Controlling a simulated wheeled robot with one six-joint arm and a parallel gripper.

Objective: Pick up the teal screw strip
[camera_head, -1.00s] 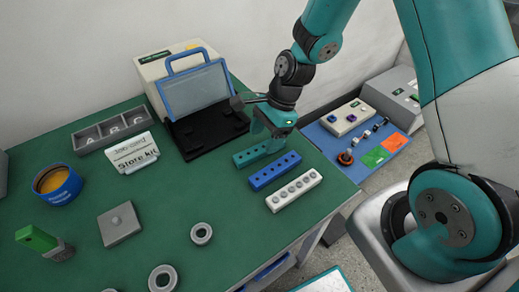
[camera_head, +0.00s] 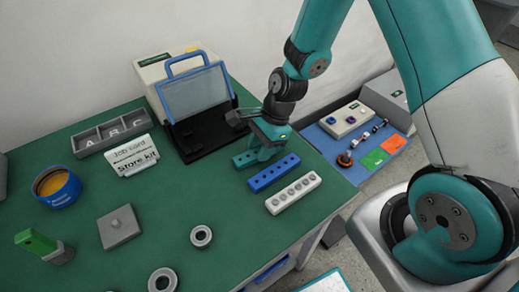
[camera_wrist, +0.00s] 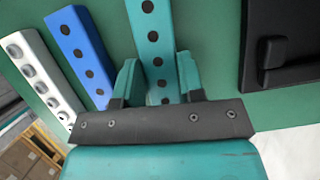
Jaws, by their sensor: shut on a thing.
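The teal screw strip (camera_head: 240,161) is a bar with a row of dark holes on the green table, beside the blue strip. My gripper (camera_head: 264,150) is down over its right part in the head view and hides that part. In the wrist view, the teal strip (camera_wrist: 153,35) runs between the two fingers of my gripper (camera_wrist: 158,80), one on each side. The gripper is shut on the strip. The near end of the strip is hidden behind the gripper body in the wrist view. I cannot tell any gap between strip and table.
A blue strip (camera_head: 274,172) and a white strip (camera_head: 293,193) lie close beside the teal one. A black tray (camera_head: 200,138) with a blue-framed lid (camera_head: 195,92) stands behind left. A blue mat (camera_head: 347,172) with parts lies beyond the table's right edge.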

